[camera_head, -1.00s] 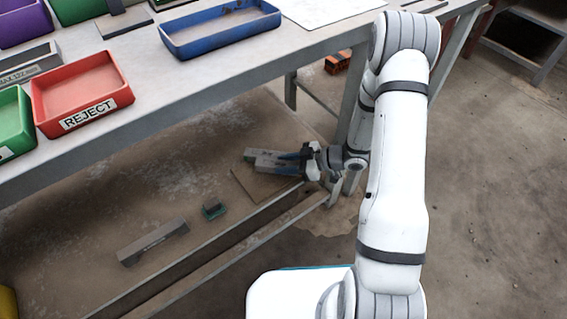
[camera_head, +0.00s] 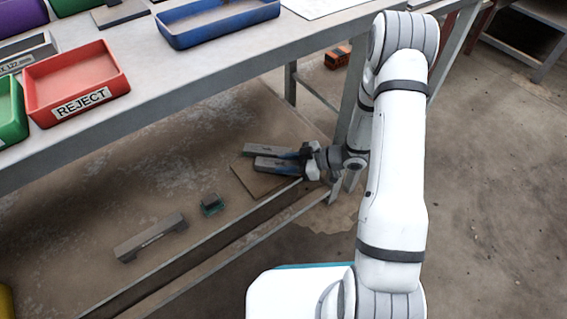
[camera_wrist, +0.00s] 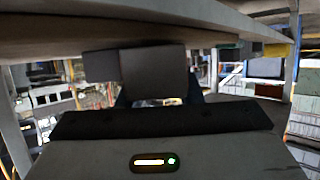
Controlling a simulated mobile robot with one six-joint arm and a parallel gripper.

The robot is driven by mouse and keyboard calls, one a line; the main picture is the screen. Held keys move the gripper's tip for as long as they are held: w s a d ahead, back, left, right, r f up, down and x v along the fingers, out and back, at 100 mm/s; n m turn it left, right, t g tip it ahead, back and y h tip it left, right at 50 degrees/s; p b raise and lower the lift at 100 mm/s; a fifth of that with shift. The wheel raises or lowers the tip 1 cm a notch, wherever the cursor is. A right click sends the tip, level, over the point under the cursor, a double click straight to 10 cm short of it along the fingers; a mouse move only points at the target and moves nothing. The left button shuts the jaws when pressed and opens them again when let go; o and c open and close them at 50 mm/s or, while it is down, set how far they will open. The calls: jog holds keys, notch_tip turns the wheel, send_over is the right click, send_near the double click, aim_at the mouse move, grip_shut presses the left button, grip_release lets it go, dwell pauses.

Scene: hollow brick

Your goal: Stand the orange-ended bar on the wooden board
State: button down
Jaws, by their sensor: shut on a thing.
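My gripper (camera_head: 306,160) is low under the workbench, its blue fingers shut on a grey bar (camera_head: 268,151). The bar points left from the jaws, above or at the back of a brown wooden board (camera_head: 250,184). It looks like two grey lengths side by side; I cannot tell if these are one bar or two. No orange end shows on it. I cannot tell whether it touches the board. In the wrist view a grey block (camera_wrist: 152,72) with a darker left part sits between the fingers, close under the bench.
Another grey bar (camera_head: 150,238) and a small dark block with a teal base (camera_head: 211,204) lie left of the board. A bench leg (camera_head: 349,115) stands close behind my gripper. The bench top (camera_head: 190,75) overhangs. An orange object (camera_head: 337,57) lies farther back.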

jog(key=shift+f, duration=0.2)
jog(key=c, duration=0.9)
grip_release()
